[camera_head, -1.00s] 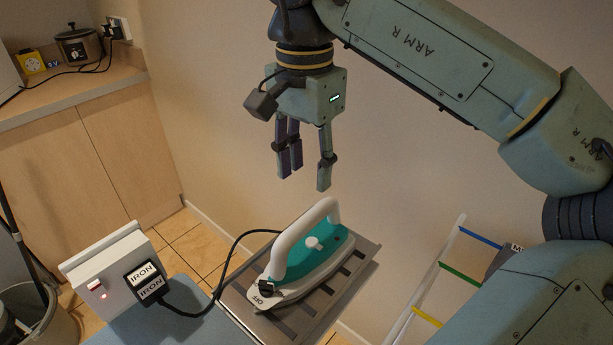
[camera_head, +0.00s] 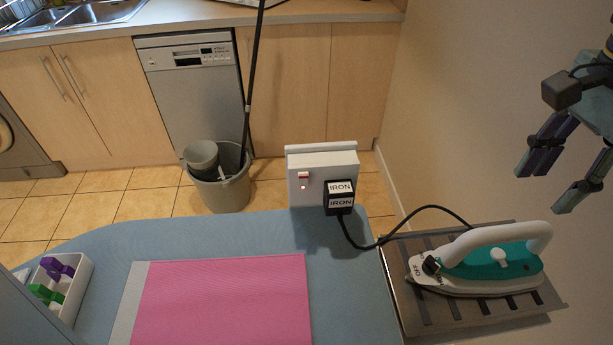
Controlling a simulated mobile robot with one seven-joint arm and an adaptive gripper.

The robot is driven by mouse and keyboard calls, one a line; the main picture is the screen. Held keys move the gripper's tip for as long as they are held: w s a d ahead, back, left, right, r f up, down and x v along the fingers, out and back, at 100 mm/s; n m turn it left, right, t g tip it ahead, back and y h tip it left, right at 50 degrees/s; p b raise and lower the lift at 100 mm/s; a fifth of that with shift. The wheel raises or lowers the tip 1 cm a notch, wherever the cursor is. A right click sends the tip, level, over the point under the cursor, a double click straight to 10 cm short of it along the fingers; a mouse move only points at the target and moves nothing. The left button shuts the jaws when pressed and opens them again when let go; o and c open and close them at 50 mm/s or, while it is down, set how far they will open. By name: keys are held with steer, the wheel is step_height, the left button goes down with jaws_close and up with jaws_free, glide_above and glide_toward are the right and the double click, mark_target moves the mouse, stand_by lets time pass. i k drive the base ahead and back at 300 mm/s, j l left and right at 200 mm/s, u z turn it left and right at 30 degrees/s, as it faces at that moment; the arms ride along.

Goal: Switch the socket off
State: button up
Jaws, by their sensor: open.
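The socket (camera_head: 312,168) is a white box at the far edge of the blue ironing board. A small red rocker switch (camera_head: 303,175) is on its left side, with a red light just below it. A black plug labelled IRON (camera_head: 340,197) sits in its right side. A black cord runs from the plug to the iron (camera_head: 490,258), which is teal and white and rests on a metal rack. My gripper (camera_head: 561,178) is open and empty at the upper right, above the iron and well to the right of the socket. Its upper part is cut off by the frame.
The blue ironing board (camera_head: 230,235) carries a pink cloth (camera_head: 225,305) and a white tray (camera_head: 75,305) with purple and green items. A bucket (camera_head: 224,190) with a long dark pole stands behind. The wall is close on the right. Space above the board is clear.

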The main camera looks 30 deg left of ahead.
mark_target(304, 178)
steer(key=k, duration=1.5)
